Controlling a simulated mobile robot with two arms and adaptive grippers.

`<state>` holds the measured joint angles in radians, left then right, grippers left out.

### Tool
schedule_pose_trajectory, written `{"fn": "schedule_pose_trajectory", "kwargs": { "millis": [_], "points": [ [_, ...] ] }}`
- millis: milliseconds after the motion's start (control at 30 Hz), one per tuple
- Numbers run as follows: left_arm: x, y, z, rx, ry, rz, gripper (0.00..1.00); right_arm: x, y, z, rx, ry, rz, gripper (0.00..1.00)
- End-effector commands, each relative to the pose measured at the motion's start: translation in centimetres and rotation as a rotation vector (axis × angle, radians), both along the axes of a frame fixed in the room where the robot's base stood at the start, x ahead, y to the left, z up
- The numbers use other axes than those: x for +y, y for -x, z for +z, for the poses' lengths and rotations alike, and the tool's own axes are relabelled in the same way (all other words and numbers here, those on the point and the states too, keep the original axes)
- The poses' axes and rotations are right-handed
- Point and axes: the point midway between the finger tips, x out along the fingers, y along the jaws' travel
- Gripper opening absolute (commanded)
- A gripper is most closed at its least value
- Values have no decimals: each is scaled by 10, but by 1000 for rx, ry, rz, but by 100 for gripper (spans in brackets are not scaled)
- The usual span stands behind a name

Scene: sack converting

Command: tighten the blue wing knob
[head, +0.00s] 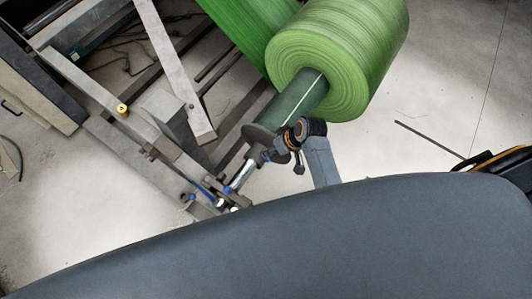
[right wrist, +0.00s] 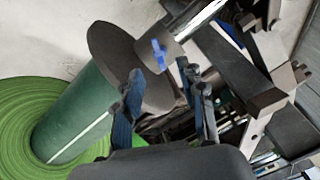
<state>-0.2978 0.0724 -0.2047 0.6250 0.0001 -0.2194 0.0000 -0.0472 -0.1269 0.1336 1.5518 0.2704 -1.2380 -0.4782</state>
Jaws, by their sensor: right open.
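The blue wing knob (right wrist: 159,54) shows in the right wrist view, on a grey collar (right wrist: 174,47) beside a dark round disc (right wrist: 112,58). My right gripper (right wrist: 163,82) is open, its two fingers apart. The knob appears beyond the fingertips, between them in the picture. Nothing is between the fingers, and I cannot tell the exact gap to the knob. In the head view my right gripper (head: 280,151) is beside the shaft next to the disc, and the knob is too small to make out there. My left gripper is not in view.
A large green roll (head: 335,62) sits on a dark green core (head: 300,98) on the shaft. The grey machine frame (head: 160,110) with bars and a blue lever (head: 204,189) lies to the left. Pale floor (head: 440,90) is open at the right.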

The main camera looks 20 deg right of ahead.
Motion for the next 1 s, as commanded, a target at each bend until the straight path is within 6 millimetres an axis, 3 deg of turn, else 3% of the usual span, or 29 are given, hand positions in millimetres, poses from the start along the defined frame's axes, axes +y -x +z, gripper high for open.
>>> {"fn": "schedule_pose_trajectory", "kwargs": {
  "millis": [100,300,733,767,933,1000],
  "points": [
    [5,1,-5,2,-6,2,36,8,-7,-23,3,-2,-1,40],
    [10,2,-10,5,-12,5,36,15,-14,-45,1,0,-1,40],
    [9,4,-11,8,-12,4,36,19,-17,-53,0,1,-1,40],
    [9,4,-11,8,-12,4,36,19,-17,-53,0,1,-1,38],
    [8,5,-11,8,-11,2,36,19,-17,-53,1,1,-1,4],
    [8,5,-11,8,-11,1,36,18,-17,-53,1,1,-1,0]
  ]
}}
